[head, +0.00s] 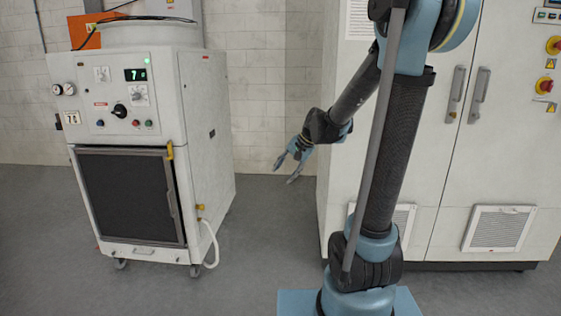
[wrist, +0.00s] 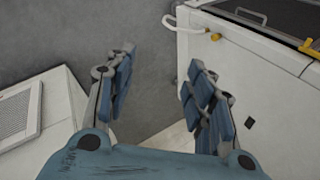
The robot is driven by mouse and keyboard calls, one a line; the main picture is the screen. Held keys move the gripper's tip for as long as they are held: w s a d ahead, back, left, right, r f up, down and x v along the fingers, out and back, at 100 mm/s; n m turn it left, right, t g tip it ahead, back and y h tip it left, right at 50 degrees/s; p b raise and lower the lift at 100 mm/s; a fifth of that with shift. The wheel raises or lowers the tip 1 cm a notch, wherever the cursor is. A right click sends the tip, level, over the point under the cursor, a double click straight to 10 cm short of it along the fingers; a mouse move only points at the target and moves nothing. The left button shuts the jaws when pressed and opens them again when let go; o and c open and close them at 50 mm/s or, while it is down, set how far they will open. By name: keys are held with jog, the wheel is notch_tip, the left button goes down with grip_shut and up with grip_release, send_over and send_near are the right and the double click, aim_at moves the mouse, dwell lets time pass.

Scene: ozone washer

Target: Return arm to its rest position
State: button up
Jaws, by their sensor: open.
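My gripper (head: 285,171) is open and empty in the head view, hanging in the gap between the white washer (head: 116,133) on the left and the large white cabinet (head: 465,150) on the right. It points down and to the left, apart from both. In the wrist view my gripper (wrist: 155,98) shows two blue-padded fingers spread apart with nothing between them. The washer's side (wrist: 265,100) fills the right of that view. My arm reaches back from the gripper and stands in front of the cabinet in the head view.
The washer has a dark front door (head: 125,197) with a yellow latch (head: 170,150), and a white hose (head: 212,243) low at its right side. The cabinet has door handles (head: 478,95) and a vent (head: 498,229). Grey floor (head: 262,240) is clear between them.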

jog(key=s+d+f+n+h, duration=0.1)
jog(key=s+d+f+n, duration=0.1)
jog(key=s+d, duration=0.3)
jog(key=s+d+f+n+h, duration=0.1)
jog(key=s+d, duration=0.5)
jog(key=s, duration=0.7)
jog(key=s+d+f+n+g+h, duration=0.1)
jog(key=s+d+f+n+h, duration=0.1)
jog(key=s+d, duration=0.4)
jog(key=s+f+h, duration=0.1)
jog(key=s+f, duration=0.1)
jog(key=s, duration=0.1)
jog(key=shift+s+f+n, duration=0.3)
jog(key=shift+w, duration=0.1)
jog(key=shift+w+f, duration=0.2)
jog(key=shift+w, duration=0.15)
